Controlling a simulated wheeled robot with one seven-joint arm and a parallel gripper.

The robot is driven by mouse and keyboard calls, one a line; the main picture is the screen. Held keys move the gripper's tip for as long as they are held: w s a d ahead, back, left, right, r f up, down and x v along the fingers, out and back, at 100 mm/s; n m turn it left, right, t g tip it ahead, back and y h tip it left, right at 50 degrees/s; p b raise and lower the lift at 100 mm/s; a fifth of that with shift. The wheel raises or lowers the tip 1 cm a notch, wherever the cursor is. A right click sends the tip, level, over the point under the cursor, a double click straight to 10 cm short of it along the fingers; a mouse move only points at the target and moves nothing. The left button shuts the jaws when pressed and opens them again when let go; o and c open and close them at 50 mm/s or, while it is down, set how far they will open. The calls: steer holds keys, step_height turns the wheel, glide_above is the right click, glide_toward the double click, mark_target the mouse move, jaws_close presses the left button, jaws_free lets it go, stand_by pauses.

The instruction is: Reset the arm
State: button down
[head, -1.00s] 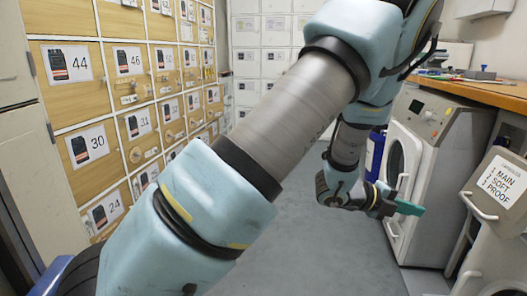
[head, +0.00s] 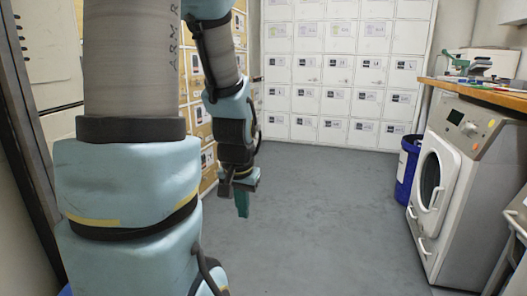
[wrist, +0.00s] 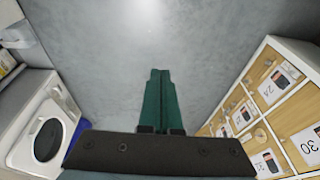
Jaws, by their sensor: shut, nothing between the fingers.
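My gripper (head: 243,203) hangs in front of the wooden lockers in the head view, pointing down above the grey floor. Its green fingers are together with nothing between them. In the wrist view the shut fingers (wrist: 160,100) point out over bare floor. My arm fills the left of the head view and hides part of the lockers.
Wooden lockers (head: 200,105) stand at the left, close behind my gripper. White lockers (head: 335,75) line the back wall. A washing machine (head: 455,180), a blue bin (head: 405,175) and a wooden worktop (head: 480,92) are at the right. The middle floor (head: 320,220) is clear.

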steer(key=s+a+r+n+g+p, duration=0.1)
steer(key=s+a+r+n, duration=0.1)
steer(key=s+n, duration=0.15)
step_height(320, 180, up, 25)
steer(key=m+p, duration=0.1)
steer(key=p, duration=2.4)
steer(key=shift+s+p, duration=0.2)
steer(key=shift+p, duration=0.2)
